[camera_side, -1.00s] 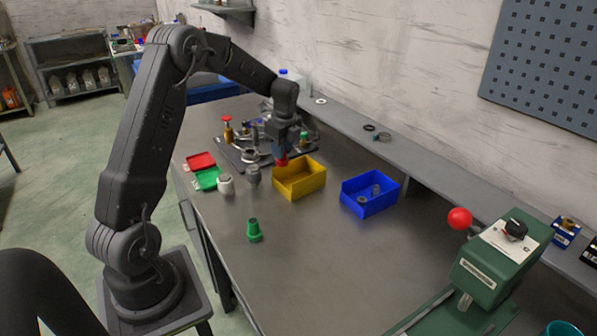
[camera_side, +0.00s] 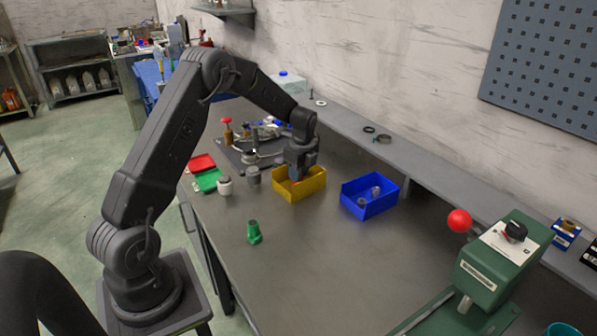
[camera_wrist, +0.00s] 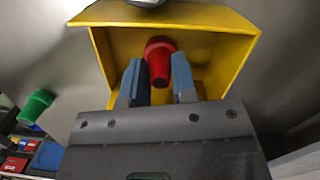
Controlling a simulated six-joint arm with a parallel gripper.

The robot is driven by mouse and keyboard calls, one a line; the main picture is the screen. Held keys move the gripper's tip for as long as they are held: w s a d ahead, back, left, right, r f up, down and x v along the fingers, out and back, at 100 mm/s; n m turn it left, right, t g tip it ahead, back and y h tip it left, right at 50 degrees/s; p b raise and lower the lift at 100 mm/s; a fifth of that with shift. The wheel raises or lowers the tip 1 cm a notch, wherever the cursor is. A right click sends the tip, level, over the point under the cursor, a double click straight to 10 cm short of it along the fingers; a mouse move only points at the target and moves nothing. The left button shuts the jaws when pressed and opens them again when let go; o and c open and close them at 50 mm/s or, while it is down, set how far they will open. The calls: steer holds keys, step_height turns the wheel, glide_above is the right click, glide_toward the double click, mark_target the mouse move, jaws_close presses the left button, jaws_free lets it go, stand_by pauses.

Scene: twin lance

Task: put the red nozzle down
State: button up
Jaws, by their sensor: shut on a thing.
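The red nozzle (camera_wrist: 159,58) is between the two fingers of my gripper (camera_wrist: 158,80) in the wrist view, over the inside of the yellow bin (camera_wrist: 232,22). My gripper is shut on it. In the side view my gripper (camera_side: 299,178) reaches down into the yellow bin (camera_side: 304,194), and only a small trace of red shows at the fingertips. I cannot tell whether the nozzle touches the bin floor.
A blue bin (camera_side: 371,206) with small grey parts stands right of the yellow one. A green nozzle (camera_side: 254,232) stands on the bench in front. Red (camera_side: 201,163) and green (camera_side: 207,181) pads lie left. A green press (camera_side: 500,262) stands at the right.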

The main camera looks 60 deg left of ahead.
steer(key=shift+f, duration=0.15)
steer(key=o, duration=0.9)
steer(key=s+d+r+n+t, duration=0.1)
steer(key=d+r, duration=0.2)
steer(key=r, duration=0.6)
steer(key=s+d+r+n, duration=0.1)
steer(key=d+r, duration=0.3)
steer(key=r, duration=0.5)
steer(key=s+d+r+n+t, duration=0.2)
steer(key=s+d+r+n, duration=0.3)
steer(key=s+d, duration=0.35)
steer(key=s+d+n+t, duration=0.1)
steer(key=s+d+n, duration=0.2)
steer(key=s+d, duration=0.2)
steer(key=s+d+f+n+t+h, duration=0.1)
steer(key=s+d+n, duration=0.3)
steer(key=s, duration=0.6)
steer(key=shift+d+f+t, duration=0.25)
steer(key=shift+d+t, duration=0.25)
steer(key=shift+d, duration=0.1)
